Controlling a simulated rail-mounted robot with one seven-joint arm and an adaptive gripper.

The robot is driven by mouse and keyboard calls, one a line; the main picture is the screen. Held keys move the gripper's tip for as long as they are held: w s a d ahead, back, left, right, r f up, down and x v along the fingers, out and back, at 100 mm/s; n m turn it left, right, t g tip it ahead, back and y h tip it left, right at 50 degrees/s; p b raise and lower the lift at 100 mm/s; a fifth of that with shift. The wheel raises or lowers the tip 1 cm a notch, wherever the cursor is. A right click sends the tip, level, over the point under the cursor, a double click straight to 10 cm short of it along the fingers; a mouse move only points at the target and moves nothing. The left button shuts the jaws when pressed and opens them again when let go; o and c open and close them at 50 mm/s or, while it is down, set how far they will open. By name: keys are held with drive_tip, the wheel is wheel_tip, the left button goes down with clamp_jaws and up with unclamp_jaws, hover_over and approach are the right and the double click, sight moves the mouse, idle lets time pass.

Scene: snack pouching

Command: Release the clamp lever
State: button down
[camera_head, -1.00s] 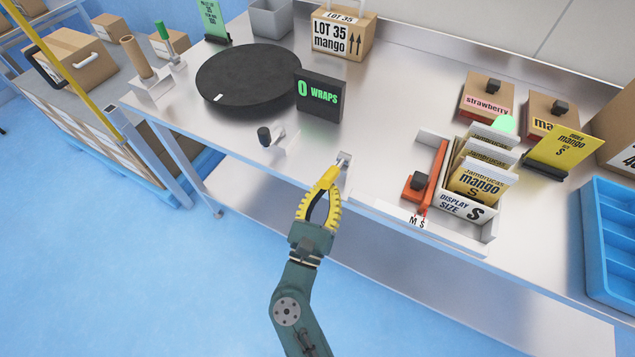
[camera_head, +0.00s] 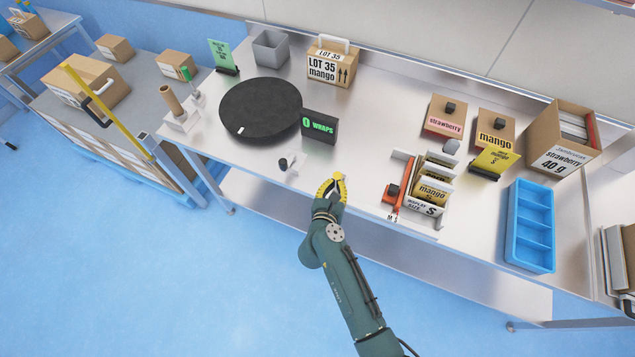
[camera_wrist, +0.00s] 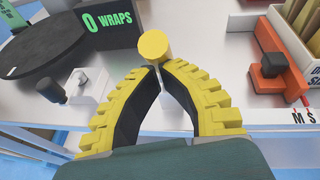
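A small post with a round yellow end (camera_wrist: 154,45) stands just beyond my fingertips in the wrist view; it also shows as a yellow spot in the head view (camera_head: 339,176). It looks like the clamp lever, but its base is mostly hidden. My gripper (camera_head: 334,184) is at the table's front edge. In the wrist view my yellow-ribbed fingers (camera_wrist: 159,68) arch inward and their tips nearly meet at the post's lower end. I cannot tell whether they grip it. An orange-red slide with a dark knob (camera_head: 394,191) sits to the right, beside the pouch holder (camera_head: 431,209).
A black turntable (camera_head: 260,106), a "0 WRAPS" display (camera_head: 320,126) and a white bracket with a dark knob (camera_head: 288,164) stand to the left. A blue tray (camera_head: 530,226) lies at the right. Bare table shows beyond my gripper.

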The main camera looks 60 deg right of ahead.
drive_tip(key=shift+w+d+r+p, duration=0.15)
drive_tip(key=shift+d+r+p, duration=0.45)
drive_tip(key=shift+r, duration=0.1)
drive_tip(key=shift+w+d+r+p, duration=0.1)
drive_tip(key=shift+d+r+p, duration=0.15)
drive_tip(key=shift+d, duration=0.3)
drive_tip(key=shift+w+d+r+p, duration=0.1)
drive_tip(key=shift+d+r+p, duration=0.1)
drive_tip(key=shift+d, duration=0.35)
drive_tip(key=d+r+p+v, duration=0.1)
drive_tip(key=r+p+v, duration=0.1)
drive_tip(key=v, duration=1.1)
drive_tip(key=shift+r+p, duration=0.2)
drive_tip(key=shift+p, duration=0.35)
drive_tip(key=shift+s, duration=0.1)
